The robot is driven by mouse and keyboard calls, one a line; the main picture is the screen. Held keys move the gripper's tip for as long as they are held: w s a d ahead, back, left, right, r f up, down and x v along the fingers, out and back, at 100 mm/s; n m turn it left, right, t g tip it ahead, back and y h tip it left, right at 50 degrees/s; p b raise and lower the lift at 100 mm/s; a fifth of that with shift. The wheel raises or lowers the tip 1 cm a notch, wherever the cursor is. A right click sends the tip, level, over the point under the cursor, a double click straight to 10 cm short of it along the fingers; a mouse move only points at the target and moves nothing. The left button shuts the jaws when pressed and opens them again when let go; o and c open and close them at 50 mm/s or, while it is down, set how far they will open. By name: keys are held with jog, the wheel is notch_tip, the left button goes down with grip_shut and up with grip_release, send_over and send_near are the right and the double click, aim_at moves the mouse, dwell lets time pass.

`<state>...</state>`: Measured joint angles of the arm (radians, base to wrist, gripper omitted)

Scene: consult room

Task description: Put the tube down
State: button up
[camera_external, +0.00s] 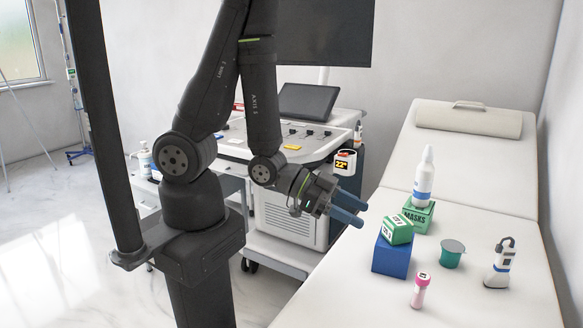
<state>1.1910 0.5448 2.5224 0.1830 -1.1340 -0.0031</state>
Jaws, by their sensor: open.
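A small tube with a pink cap and a pale pink body (419,291) stands on the near part of the white examination bed (340,290), leaning slightly in the picture. My gripper (356,208) is open, with its blue fingers pointing right over or beside the bed's left edge. It is up and left of the tube, clearly apart from it. Nothing shows between the fingers.
Near the tube are a blue box (390,259) with a green-white box (396,229) on it, a green cup (451,254) and a white device (498,265). A green masks box (418,217) bears a white bottle (425,178). An ultrasound cart (290,218) stands behind my arm.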

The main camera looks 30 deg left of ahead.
jog(key=a+r+h, duration=0.1)
jog(key=a, duration=0.1)
send_near(420, 292)
jog(key=w+d, duration=0.1)
jog(key=w+d+r, duration=0.1)
jog(key=shift+d+r, duration=0.1)
jog(key=shift+d, duration=0.25)
jog(key=shift+x, duration=2.65)
jog(key=shift+r, duration=0.2)
jog(key=c, duration=1.1)
jog(key=shift+r, duration=0.15)
